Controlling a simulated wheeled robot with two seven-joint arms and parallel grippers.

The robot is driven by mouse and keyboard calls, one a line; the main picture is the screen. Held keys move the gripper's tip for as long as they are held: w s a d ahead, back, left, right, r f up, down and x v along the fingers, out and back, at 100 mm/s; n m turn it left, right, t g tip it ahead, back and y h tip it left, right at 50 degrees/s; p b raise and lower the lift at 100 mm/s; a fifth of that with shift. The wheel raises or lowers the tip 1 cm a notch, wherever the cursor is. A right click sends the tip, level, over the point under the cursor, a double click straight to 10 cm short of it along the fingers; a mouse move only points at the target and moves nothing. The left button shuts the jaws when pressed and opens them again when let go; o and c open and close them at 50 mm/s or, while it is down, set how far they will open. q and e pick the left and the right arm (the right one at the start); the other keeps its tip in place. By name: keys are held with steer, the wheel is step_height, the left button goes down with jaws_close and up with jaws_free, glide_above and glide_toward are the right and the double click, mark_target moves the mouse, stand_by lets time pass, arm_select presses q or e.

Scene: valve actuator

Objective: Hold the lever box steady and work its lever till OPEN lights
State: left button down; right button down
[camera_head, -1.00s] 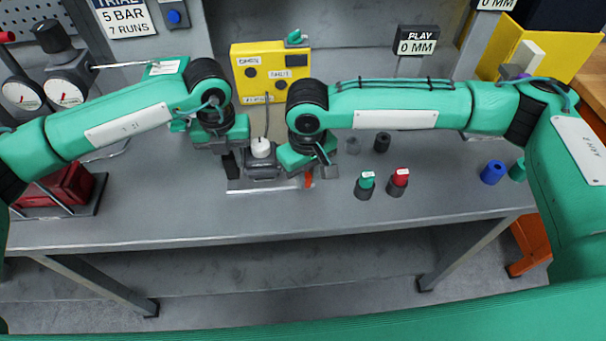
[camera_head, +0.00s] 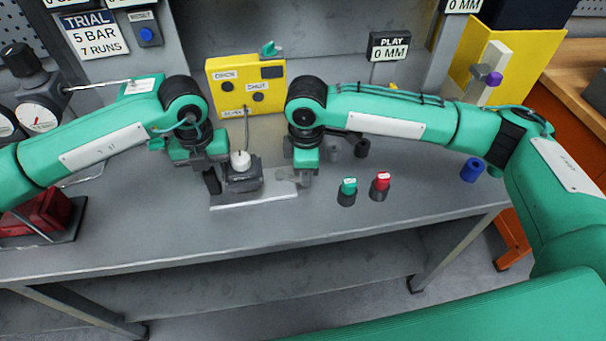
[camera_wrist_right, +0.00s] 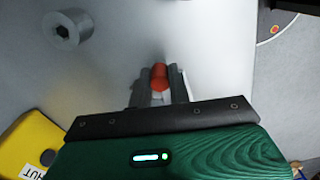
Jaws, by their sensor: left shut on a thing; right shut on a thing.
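The lever box (camera_head: 243,181), dark grey with a white knob on top, stands on a pale plate on the bench. My left gripper (camera_head: 226,178) is shut on the box; a dark finger shows at its left side. My right gripper (camera_head: 304,179) is to the right of the box, pointing down, shut on the lever. In the right wrist view the lever's red end (camera_wrist_right: 160,76) shows between the fingertips; the head view hides it. The yellow lamp box (camera_head: 245,86) stands behind, joined by a cable; its OPEN and SHUT lamps look dark.
A green-topped button (camera_head: 348,190) and a red-topped button (camera_head: 381,186) stand right of my right gripper. A blue cylinder (camera_head: 472,170) is further right. Gauges (camera_head: 38,117) and a red block (camera_head: 40,212) stand left. The bench front is clear.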

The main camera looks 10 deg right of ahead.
steer(key=shift+w+d+n, duration=0.15)
steer(key=shift+w+n, duration=0.5)
steer(key=shift+n, duration=0.55)
steer(key=c, duration=1.3)
jaws_free()
step_height(320, 180, up, 12)
